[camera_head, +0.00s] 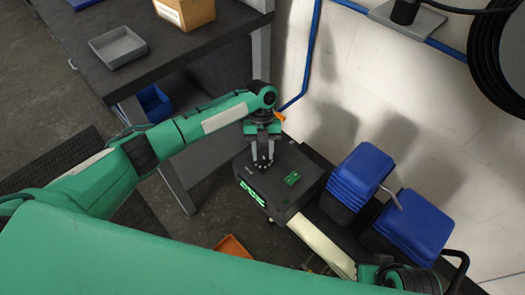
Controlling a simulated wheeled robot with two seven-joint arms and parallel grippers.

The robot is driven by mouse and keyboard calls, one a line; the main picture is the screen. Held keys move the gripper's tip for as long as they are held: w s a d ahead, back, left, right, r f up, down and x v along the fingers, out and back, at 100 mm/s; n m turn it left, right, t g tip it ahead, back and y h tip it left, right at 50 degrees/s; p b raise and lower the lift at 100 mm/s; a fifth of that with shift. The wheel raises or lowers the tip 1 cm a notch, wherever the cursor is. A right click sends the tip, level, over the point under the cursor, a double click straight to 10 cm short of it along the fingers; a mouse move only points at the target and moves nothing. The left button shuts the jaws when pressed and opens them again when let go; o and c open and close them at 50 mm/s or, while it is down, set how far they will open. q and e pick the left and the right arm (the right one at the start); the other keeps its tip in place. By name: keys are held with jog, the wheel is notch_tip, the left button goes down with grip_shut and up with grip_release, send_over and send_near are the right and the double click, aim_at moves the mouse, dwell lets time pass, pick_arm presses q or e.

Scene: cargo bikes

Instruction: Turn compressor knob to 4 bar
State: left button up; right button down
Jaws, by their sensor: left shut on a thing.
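The compressor is a dark box (308,171) below the wall, with a green display (252,193) on its front edge and a small green plate (292,179) on its top. My left gripper (263,162) points down onto the top of the box and is shut on the black knob (263,164) there. The fingers hide most of the knob. The display digits and the knob's setting are too small to read. My right arm shows at the bottom right, in front of the box; I cannot make out its gripper.
Two blue ribbed blocks (361,176) stand right of the box. A dark workbench (165,50) at the upper left bears a grey tray (118,47) and a cardboard box (185,12). A blue bin (154,101) sits beneath it. An orange tray (233,247) lies on the floor.

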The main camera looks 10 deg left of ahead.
jog(key=shift+w+r, duration=0.1)
jog(key=shift+w, duration=0.05)
pick_arm(q)
jog(key=o, duration=0.8)
jog(key=shift+o, duration=0.9)
pick_arm(e)
jog(key=shift+w+r, duration=0.1)
jog(key=shift+w, duration=0.15)
pick_arm(q)
jog(key=v, duration=1.3)
jog(key=shift+w+r+p, duration=0.15)
jog(key=shift+r+p, duration=0.2)
jog(key=shift+p, duration=0.1)
pick_arm(e)
jog(key=shift+s+x, duration=0.2)
jog(key=shift+x, duration=0.9)
jog(key=shift+s, duration=0.2)
